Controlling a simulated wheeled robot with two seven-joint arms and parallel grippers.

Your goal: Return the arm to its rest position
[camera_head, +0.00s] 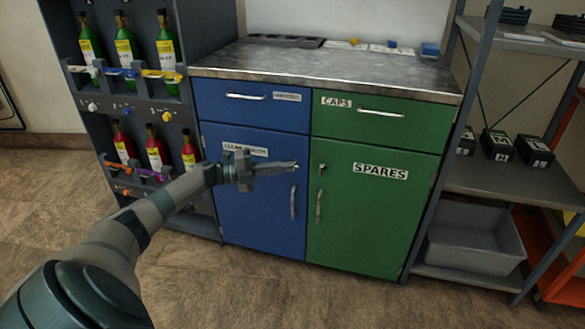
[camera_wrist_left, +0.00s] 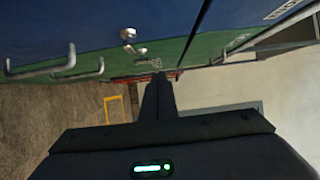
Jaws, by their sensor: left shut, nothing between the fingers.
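My left arm reaches in from the lower left in the head view, and its gripper (camera_head: 294,165) is shut and empty. The gripper is in front of the blue door (camera_head: 260,205) of the cabinet, near the seam with the green door (camera_head: 372,215). I cannot tell whether the fingertips touch the door. In the left wrist view the two fingers (camera_wrist_left: 158,82) lie together, with the blue and green cabinet fronts above them. My right gripper is not in view.
A metal worktop (camera_head: 330,68) tops the cabinet. A rack of bottles (camera_head: 125,45) stands at left, close to my arm. A shelf unit with black boxes (camera_head: 497,145) and a grey bin (camera_head: 470,240) stands at right. The floor (camera_head: 260,295) in front is clear.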

